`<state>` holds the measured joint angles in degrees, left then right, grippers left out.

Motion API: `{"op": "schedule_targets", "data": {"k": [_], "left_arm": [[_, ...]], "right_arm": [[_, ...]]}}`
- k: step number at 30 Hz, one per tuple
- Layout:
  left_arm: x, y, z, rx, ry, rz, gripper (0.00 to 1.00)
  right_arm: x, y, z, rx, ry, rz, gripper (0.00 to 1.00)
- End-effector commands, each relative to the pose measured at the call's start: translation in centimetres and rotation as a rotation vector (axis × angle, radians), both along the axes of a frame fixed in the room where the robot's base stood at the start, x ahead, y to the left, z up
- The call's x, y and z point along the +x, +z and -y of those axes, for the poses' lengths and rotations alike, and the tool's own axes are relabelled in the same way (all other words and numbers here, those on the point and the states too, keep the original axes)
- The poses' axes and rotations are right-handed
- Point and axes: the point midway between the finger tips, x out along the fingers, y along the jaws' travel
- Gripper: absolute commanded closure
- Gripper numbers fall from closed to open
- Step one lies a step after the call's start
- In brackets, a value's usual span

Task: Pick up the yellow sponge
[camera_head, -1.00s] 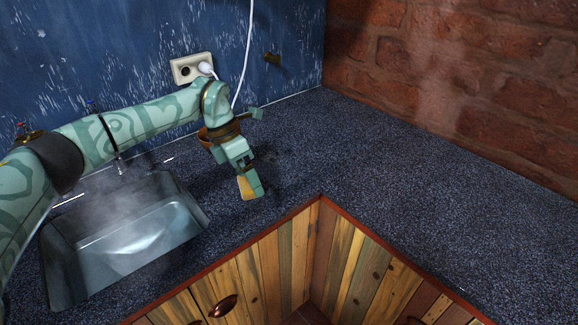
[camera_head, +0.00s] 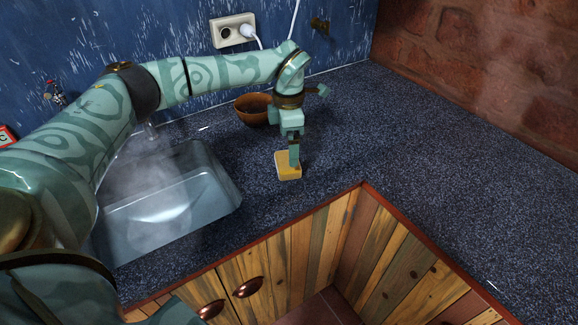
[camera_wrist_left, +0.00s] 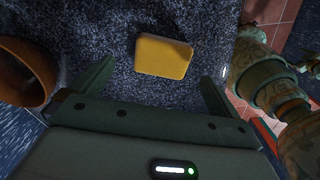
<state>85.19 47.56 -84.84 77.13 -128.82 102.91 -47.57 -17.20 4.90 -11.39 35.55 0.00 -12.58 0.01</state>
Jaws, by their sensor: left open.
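The yellow sponge (camera_head: 288,171) lies flat on the dark speckled countertop, right of the sink and near the counter's front corner. My left gripper (camera_head: 293,160) points down just above it and hides part of its right side in the head view. In the left wrist view the sponge (camera_wrist_left: 163,57) lies ahead of the two spread fingers of my left gripper (camera_wrist_left: 156,82), between their lines. The fingers are open, with nothing between them. I cannot tell the exact height of the fingertips over the sponge. My right gripper is not in view.
A brown bowl (camera_head: 252,110) stands behind the sponge to the left; it also shows in the left wrist view (camera_wrist_left: 24,75). The metal sink (camera_head: 165,205) is at left. A socket with a white plug (camera_head: 234,31) is on the blue wall. The countertop at right (camera_head: 430,150) is clear.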

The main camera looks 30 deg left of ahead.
Motion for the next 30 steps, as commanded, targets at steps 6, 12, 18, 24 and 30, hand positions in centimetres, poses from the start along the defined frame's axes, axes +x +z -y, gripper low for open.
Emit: {"op": "schedule_targets", "data": {"k": [6, 12, 18, 24, 30], "left_arm": [[-0.4, -2.7, 0.0, 0.001, 0.0, -0.005, 0.0], [-0.5, -5.4, 0.0, -0.001, 0.0, -0.004, 0.0], [-0.5, -5.2, 0.0, 0.0, 0.0, 0.0, 0.0], [-0.5, -5.2, 0.0, 0.0, 0.0, 0.0, 0.43], [-0.5, -5.2, 0.0, 0.0, 0.0, 0.0, 0.43]], "right_arm": [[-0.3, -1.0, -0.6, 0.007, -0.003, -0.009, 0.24], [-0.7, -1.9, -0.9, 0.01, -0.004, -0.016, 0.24], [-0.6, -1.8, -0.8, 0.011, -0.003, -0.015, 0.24], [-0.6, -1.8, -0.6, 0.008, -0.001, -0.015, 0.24], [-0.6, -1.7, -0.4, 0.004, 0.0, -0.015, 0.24]]}}
